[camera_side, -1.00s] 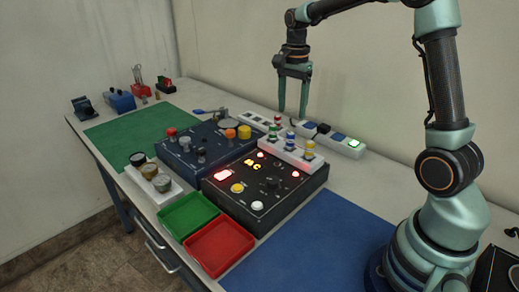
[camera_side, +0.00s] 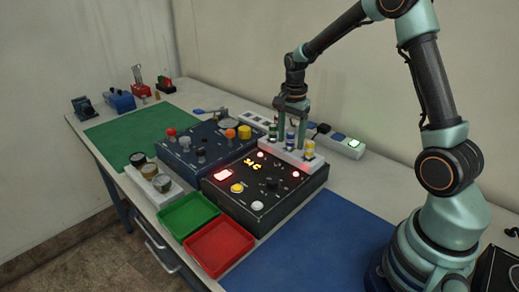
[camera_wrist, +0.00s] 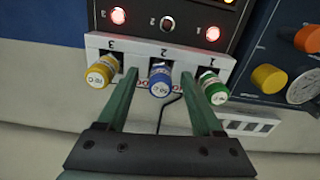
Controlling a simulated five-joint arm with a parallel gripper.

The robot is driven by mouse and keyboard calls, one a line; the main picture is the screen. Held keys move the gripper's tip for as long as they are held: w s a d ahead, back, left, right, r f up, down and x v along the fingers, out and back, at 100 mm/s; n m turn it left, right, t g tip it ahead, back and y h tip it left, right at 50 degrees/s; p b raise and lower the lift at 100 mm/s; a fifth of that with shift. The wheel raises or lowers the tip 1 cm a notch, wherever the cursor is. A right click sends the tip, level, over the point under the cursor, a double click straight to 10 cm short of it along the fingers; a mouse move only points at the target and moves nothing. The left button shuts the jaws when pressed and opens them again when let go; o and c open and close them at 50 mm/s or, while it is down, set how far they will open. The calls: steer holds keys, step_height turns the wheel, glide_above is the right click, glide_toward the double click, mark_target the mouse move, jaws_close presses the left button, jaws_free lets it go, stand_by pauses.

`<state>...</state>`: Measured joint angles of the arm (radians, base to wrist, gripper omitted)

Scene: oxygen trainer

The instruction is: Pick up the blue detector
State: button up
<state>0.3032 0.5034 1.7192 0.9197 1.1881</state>
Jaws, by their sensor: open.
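The blue detector (camera_wrist: 159,84) is a short blue cylinder with a pale, lettered end. It stands in the middle slot, marked 2, of a white holder (camera_wrist: 137,42) in the wrist view. It also shows in the side view (camera_side: 290,140), partly hidden by my gripper (camera_side: 292,144). In the wrist view my gripper (camera_wrist: 159,76) is open, with one green finger on each side of the blue detector and visible gaps. The yellow detector (camera_wrist: 102,73) is in slot 3, outside one finger, and the green detector (camera_wrist: 212,90) is in slot 1, outside the other.
The holder sits at the back of a black console (camera_side: 262,205) with lit red lamps. A blue console (camera_side: 190,158) with knobs stands beside it. A white power strip (camera_side: 347,146) lies behind. Green (camera_side: 187,216) and red (camera_side: 220,247) trays are in front. The blue mat (camera_side: 310,245) is clear.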

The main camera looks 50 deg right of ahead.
mark_target(291, 133)
steer(key=shift+c, duration=0.3)
jaws_close()
step_height(291, 133, up, 20)
stand_by(0.4)
